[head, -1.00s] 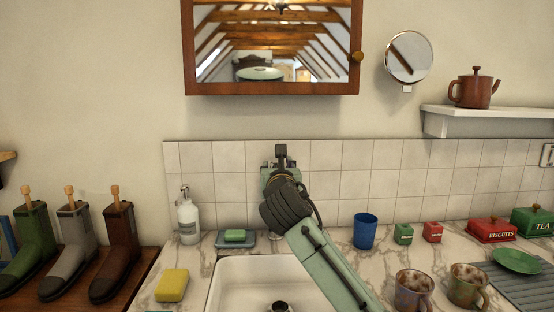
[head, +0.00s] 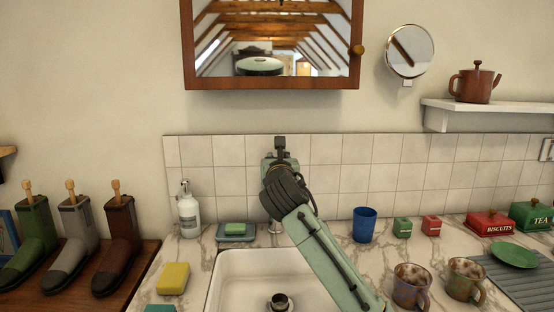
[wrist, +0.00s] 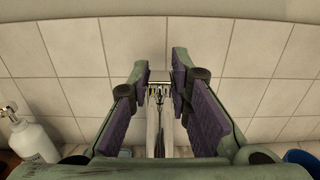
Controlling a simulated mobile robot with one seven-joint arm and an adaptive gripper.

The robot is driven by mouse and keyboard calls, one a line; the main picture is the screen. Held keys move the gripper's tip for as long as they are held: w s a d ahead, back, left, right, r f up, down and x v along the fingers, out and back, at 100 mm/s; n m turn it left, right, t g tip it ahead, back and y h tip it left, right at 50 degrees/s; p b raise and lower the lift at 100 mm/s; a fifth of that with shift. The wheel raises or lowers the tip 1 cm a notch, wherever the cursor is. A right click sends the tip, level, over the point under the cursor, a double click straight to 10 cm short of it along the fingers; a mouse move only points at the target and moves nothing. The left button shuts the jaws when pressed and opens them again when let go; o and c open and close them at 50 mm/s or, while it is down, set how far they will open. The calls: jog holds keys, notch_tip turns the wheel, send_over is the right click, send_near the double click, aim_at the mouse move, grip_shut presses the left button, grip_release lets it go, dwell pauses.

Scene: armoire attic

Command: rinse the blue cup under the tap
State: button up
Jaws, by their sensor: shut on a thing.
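The blue cup (head: 365,225) stands upright on the marble counter, right of the sink. Its blue rim shows at the bottom right of the wrist view (wrist: 300,157). The tap stands behind the sink; my arm hides most of it in the head view, leaving its metal base (head: 275,228) visible. My gripper (wrist: 160,78) is up at the tap, in front of the tiles, well away from the cup. Its purple-padded fingers are shut on a metal part of the tap (wrist: 158,96). I cannot tell whether water runs.
The white sink (head: 235,275) lies below my arm. A soap bottle (head: 188,215), green soap on a dish (head: 235,230) and a yellow sponge (head: 173,278) are left. Two mugs (head: 411,287) (head: 467,282) stand front right.

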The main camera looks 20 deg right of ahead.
grip_shut()
jog(key=shift+r+p, duration=0.3)
jog(key=shift+r, duration=0.15)
jog(key=o, duration=0.7)
grip_release()
jog(key=shift+w+f, duration=0.1)
jog(key=v, duration=1.2)
